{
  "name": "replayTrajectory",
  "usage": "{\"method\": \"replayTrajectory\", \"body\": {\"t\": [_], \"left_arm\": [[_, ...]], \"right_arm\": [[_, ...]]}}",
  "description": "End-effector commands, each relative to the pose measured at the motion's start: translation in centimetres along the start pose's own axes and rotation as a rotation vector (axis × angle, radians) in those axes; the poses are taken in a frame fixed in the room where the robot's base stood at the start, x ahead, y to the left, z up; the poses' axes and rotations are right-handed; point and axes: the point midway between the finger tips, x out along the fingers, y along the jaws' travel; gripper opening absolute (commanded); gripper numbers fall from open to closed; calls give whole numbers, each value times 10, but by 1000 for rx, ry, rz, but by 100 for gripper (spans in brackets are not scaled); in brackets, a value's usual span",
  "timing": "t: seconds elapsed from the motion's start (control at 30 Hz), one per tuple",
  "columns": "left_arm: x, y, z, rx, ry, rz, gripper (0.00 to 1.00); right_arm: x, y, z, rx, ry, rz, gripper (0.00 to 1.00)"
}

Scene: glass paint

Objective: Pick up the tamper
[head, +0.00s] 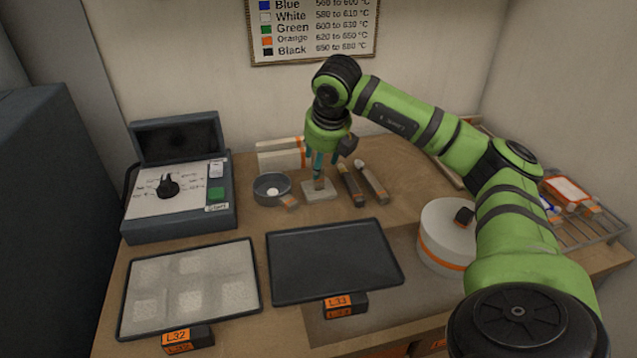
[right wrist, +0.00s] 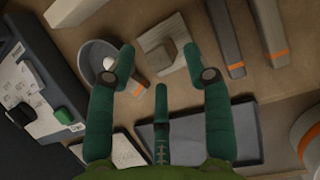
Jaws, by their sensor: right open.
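The tamper (head: 319,192) looks like a pale square plate with a small upright block handle, standing on the table between a grey bowl and two bar-shaped tools. It also shows in the right wrist view (right wrist: 158,45), just beyond my fingertips. My right gripper (head: 320,168) hangs above the tamper with its fingers pointing down. In the right wrist view my right gripper (right wrist: 160,68) is open, with its green fingers spread and nothing between them. In the head view the fingers partly cover the handle. My left gripper is in neither view.
The grey bowl (head: 271,188) holding a white item stands close left of the tamper. Two bar tools (head: 351,186) (head: 371,183) lie close right. A dark tray (head: 335,262) lies in front, beside a tray of pale squares (head: 190,290). A control box (head: 178,200) stands left; a round white container (head: 447,235) stands right.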

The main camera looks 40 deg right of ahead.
Motion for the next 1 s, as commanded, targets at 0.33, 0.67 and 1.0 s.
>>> {"method": "replayTrajectory", "body": {"t": [0.33, 0.67, 1.0], "left_arm": [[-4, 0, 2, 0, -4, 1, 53], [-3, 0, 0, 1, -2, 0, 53], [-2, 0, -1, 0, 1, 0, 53]], "right_arm": [[21, 0, 0, 0, -1, 0, 51], [20, 0, 0, 0, -1, 1, 0], [16, 1, 3, 1, -4, 2, 0]]}}
